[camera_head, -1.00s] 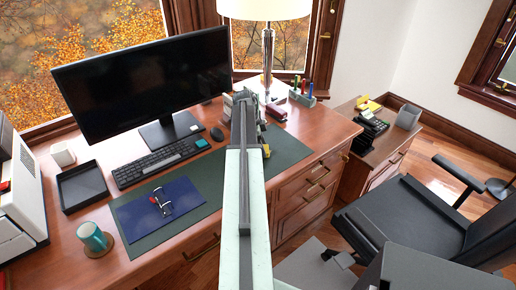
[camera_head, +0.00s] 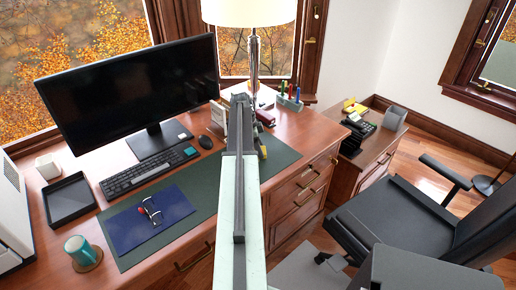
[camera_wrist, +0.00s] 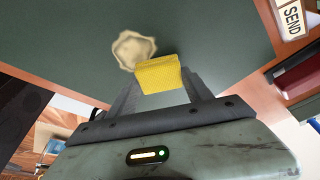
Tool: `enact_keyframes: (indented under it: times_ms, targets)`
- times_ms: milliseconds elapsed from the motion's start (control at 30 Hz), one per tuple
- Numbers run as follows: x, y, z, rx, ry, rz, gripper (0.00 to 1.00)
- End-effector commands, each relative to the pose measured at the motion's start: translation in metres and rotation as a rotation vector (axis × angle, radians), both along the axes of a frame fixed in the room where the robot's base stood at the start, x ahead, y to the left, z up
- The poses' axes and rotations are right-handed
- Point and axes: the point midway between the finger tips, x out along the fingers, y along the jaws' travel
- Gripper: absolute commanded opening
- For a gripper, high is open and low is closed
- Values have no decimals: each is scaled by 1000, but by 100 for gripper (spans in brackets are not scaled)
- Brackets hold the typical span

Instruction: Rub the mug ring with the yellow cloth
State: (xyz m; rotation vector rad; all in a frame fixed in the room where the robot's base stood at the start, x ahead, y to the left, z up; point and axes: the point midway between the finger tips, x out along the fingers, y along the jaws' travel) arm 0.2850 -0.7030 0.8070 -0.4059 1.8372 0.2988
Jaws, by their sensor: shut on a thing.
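My gripper (camera_wrist: 160,88) is shut on the yellow cloth (camera_wrist: 159,73), which shows as a folded block between the fingertips in the wrist view. The mug ring (camera_wrist: 134,50) is a pale beige, uneven ring on the dark green desk mat (camera_wrist: 210,35). It lies just beyond and slightly left of the cloth in the wrist view. The cloth's edge looks very near the ring, but I cannot tell whether it touches the mat. In the head view my arm hides the ring and most of the gripper; a small yellow patch of cloth (camera_head: 263,152) shows beside the arm.
A blue folder (camera_head: 125,229) lies on the mat's left part. A teal mug (camera_head: 80,247), black tray (camera_head: 69,199), keyboard (camera_head: 140,176) and monitor (camera_head: 140,90) stand leftward. A lamp (camera_head: 253,55) and pen holder (camera_head: 289,102) stand behind. An office chair (camera_head: 400,215) is at the right.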

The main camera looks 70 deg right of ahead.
Motion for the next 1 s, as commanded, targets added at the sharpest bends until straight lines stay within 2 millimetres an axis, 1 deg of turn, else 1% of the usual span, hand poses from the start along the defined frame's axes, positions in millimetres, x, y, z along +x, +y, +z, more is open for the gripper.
enact_keyframes:
  times_ms: [167,400,667,1000]
  targets:
    - [5,10,-1,1,1,1,26]
    - [16,32,-3,2,0,2,26]
    - [20,37,-4,5,-2,0,26]
    - [35,65,-2,4,-3,1,26]
